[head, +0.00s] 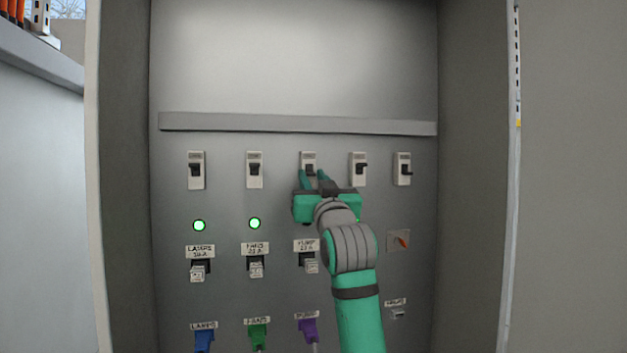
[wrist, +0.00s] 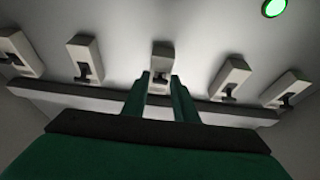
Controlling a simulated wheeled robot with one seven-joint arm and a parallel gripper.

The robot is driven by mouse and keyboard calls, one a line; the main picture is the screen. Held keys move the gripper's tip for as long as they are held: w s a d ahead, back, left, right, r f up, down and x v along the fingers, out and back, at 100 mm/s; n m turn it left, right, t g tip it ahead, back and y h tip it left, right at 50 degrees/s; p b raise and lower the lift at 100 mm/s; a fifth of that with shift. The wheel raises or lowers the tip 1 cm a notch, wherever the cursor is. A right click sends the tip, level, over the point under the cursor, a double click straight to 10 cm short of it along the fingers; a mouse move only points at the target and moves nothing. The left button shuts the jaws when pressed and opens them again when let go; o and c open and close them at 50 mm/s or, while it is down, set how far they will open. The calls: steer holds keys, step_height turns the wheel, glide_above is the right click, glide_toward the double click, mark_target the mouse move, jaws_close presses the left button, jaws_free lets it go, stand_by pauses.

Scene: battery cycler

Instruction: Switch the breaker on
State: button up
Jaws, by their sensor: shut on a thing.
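The middle breaker (head: 308,158) is a pale upright plate with a dark lever, in a row of several like it on the grey panel. It sits above the label reading PUMP. My green gripper (head: 312,175) is in front of it with its fingertips at the lever. In the wrist view the fingers of my gripper (wrist: 160,82) stand on either side of the middle breaker's (wrist: 162,50) lever, shut on it. The fingers and wrist hide the lever in part, and its exact position is hard to tell.
Neighbouring breakers stand close on both sides, at left (head: 254,169) and right (head: 358,169). A grey rail (head: 290,123) runs above the row. Green lamps (head: 199,225) glow below the two left breakers. An orange-marked rotary switch (head: 399,240) is at right. Cabinet walls flank the panel.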

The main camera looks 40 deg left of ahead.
mark_target(310, 169)
steer(key=shift+s+r, duration=0.1)
steer(key=shift+s, duration=0.05)
steer(key=shift+d+r+g+h, duration=0.1)
steer(key=shift+r+g+h, duration=0.15)
steer(key=shift+g+h, duration=0.2)
steer(key=shift+s+d+r+g+h, duration=0.15)
steer(key=shift+r+g+h, duration=0.55)
steer(key=shift+g+h, duration=0.4)
steer(key=shift+r+g+h, duration=0.35)
steer(key=shift+g+h, duration=0.2)
steer(key=shift+h, duration=0.25)
steer(key=shift+r+g+h, duration=0.3)
steer(key=shift+g+h, duration=0.2)
steer(key=shift+h, duration=0.25)
steer(key=shift+w, duration=0.2)
steer(key=o, duration=1.1)
steer(key=shift+c, duration=0.2)
